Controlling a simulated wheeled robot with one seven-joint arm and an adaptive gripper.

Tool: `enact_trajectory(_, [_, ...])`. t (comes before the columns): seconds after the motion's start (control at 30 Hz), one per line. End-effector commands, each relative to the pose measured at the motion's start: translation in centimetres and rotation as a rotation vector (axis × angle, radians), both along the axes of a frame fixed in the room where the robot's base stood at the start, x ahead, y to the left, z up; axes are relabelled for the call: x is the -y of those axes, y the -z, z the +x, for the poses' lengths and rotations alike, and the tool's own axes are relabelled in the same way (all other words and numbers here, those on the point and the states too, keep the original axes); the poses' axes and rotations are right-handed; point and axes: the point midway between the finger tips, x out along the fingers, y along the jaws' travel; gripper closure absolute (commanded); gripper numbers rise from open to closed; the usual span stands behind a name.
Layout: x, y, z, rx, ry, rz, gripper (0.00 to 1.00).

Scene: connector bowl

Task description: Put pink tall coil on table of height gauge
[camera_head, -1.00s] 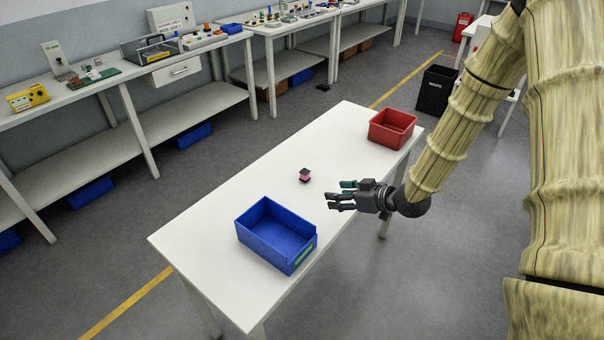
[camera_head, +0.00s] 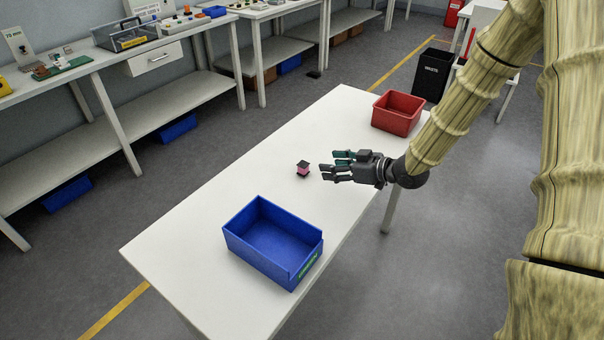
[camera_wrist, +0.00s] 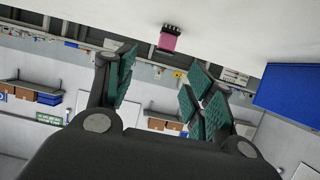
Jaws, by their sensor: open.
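The pink tall coil (camera_head: 303,169) is a small pink block with dark ends. It stands on the white table, between the blue bin and the red bin. My gripper (camera_head: 336,166) is open and empty, just right of the coil and apart from it. In the wrist view the coil (camera_wrist: 169,40) shows beyond the open fingers (camera_wrist: 158,88), above the gap between them. I cannot make out a height gauge in these frames.
An open blue bin (camera_head: 233,243) stands at the table's near end and a red bin (camera_head: 398,108) at its far end. The white table (camera_head: 190,230) is otherwise clear. Benches with equipment (camera_head: 150,40) run along the wall. A black waste bin (camera_head: 432,75) stands on the floor.

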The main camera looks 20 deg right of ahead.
Motion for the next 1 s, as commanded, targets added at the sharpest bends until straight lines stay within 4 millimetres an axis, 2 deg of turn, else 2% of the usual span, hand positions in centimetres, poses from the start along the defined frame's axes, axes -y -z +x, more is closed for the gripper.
enact_trajectory(0.03, [-0.1,0.7,0.0,0.000,-0.001,0.000,0.46])
enact_trajectory(0.27, [-0.7,1.1,0.6,0.000,-0.004,0.000,0.46])
enact_trajectory(0.63, [-3.1,2.7,3.7,0.000,-0.004,-0.001,0.46])
enact_trajectory(0.87, [-3.7,3.1,4.3,0.000,-0.001,-0.001,0.46])
enact_trajectory(1.0, [-4.7,3.4,5.0,-0.001,-0.002,0.000,0.46])
